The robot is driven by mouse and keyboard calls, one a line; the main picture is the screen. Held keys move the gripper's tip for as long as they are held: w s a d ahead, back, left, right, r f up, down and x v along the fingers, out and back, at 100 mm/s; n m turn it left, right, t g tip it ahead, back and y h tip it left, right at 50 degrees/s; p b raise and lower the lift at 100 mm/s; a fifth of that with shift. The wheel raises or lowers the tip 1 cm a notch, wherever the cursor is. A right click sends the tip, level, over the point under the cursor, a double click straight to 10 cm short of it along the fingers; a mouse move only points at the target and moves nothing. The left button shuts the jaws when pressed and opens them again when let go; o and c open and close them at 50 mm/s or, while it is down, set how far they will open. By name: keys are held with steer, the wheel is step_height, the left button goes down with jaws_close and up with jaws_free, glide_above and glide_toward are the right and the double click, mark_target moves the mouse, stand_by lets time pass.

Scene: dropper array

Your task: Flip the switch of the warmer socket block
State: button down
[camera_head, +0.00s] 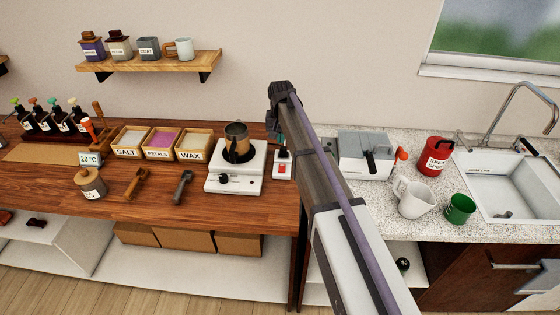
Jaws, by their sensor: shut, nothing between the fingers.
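The warmer socket block is a small white block (283,164) with a red switch (282,169) on its front. It sits on the wooden counter just right of the white warmer (232,184), which has a dark knob and carries a metal pot (236,143). My arm reaches in from the lower right, and its end is above and behind the block. My gripper (277,136) shows only in part, close to the upper edge of the block. It is shut and holds nothing. The arm's end hides part of the gripper, and I cannot tell whether the fingers touch the block.
Salt, petals and wax boxes (193,145) stand left of the warmer. A dark-handled tool (182,187) lies in front. On the right, a grey-white appliance (364,156), a white jug (414,198) and a green cup (460,209) stand near the sink (505,190).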

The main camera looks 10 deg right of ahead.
mark_target(281, 171)
steer(key=shift+s, duration=0.3)
step_height(281, 171, down, 14)
steer(key=b, duration=1.4)
steer(key=shift+f, duration=0.15)
